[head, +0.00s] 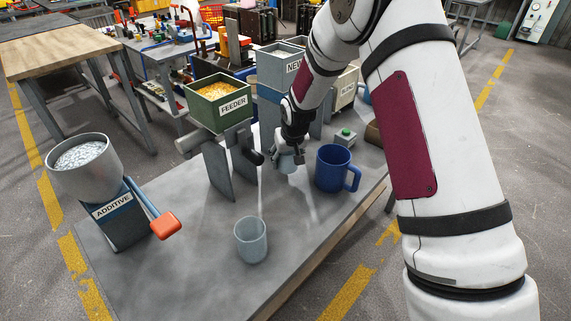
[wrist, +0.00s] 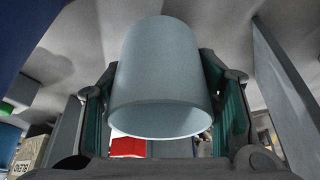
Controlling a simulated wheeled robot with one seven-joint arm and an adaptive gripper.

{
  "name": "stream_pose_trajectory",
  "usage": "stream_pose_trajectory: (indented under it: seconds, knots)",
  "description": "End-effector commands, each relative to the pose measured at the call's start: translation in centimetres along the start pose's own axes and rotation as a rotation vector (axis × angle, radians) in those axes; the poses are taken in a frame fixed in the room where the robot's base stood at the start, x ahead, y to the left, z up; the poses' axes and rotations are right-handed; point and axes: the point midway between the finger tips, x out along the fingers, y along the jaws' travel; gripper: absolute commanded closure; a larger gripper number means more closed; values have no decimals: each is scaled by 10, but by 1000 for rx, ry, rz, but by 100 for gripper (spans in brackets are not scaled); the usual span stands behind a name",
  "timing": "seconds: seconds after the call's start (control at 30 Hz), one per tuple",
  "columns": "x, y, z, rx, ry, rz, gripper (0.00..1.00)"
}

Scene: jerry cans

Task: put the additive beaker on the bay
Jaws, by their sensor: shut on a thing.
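My gripper (head: 291,149) is shut on a grey-blue beaker (wrist: 160,80), seen close in the wrist view between the two fingers. It looks upright there, with that picture upside down. In the head view the held beaker (head: 287,163) is small and partly hidden by the gripper, left of a blue mug (head: 332,169). I cannot tell if it touches the table. A second grey-blue beaker (head: 251,240) stands upright on the front of the table. The ADDITIVE dispenser (head: 116,216) stands at the left, with a round hopper and orange-tipped lever. I cannot make out a marked bay.
The FEEDER hopper (head: 219,105) on grey plates stands left of my gripper; the NEW hopper (head: 277,70) is behind. A small box with a green button (head: 345,137) is behind the mug. The grey table (head: 180,270) is clear around the front beaker.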

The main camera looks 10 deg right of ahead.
Motion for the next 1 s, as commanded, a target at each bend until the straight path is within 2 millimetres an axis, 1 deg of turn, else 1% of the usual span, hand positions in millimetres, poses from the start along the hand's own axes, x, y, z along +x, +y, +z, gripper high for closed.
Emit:
stream_pose_trajectory:
  seconds: [0.2, 0.43, 0.67, 0.7, 0.77, 1.0]
  knots:
    - [5, 0, -12, 0, 1, 0, 71]
    - [35, 1, 1, -1, -2, 1, 71]
    - [37, 1, 1, 0, 2, 1, 71]
    - [37, 1, 1, 0, 2, 1, 36]
    - [37, 1, 1, 0, 1, 1, 23]
    - [37, 1, 2, 0, 0, 1, 23]
